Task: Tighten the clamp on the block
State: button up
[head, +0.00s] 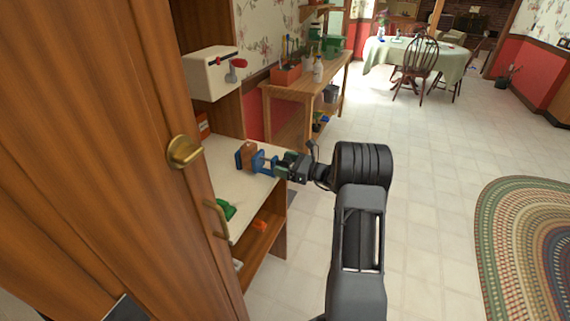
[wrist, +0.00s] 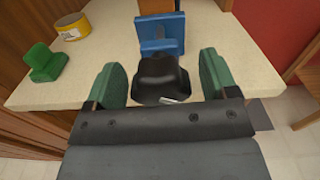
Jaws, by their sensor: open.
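A blue clamp (head: 268,165) stands on the pale countertop (head: 223,165) with a brown block (head: 248,154) in it. In the wrist view the blue clamp (wrist: 162,34) is straight ahead, and the block (wrist: 158,6) shows partly behind it at the top edge. A black knob-like piece (wrist: 160,75) lies in front of the clamp, between my green fingers. My gripper (head: 283,167) is open, its fingers on either side of this piece with visible gaps. Whether the block is held firmly cannot be told.
A green object (wrist: 48,62) and a yellow roll (wrist: 72,27) lie on the counter to the left in the wrist view. A wooden door (head: 110,130) fills the head view's left side. A white box with a red handle (head: 213,73) is above the counter. Open floor lies right.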

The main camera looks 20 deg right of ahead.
jog(key=shift+c, duration=0.3)
jog(key=c, duration=0.9)
jog(key=shift+o, duration=0.2)
jog(key=shift+r+p, duration=0.1)
jog(key=shift+p, duration=0.2)
jog(key=m+p, duration=0.2)
jog(key=m, duration=0.1)
jog(key=shift+w+r, duration=0.1)
jog(key=shift+m+p, duration=1.75)
jog(key=shift+m, duration=0.75)
jog(key=shift+f, duration=0.2)
jog(key=o, duration=0.9)
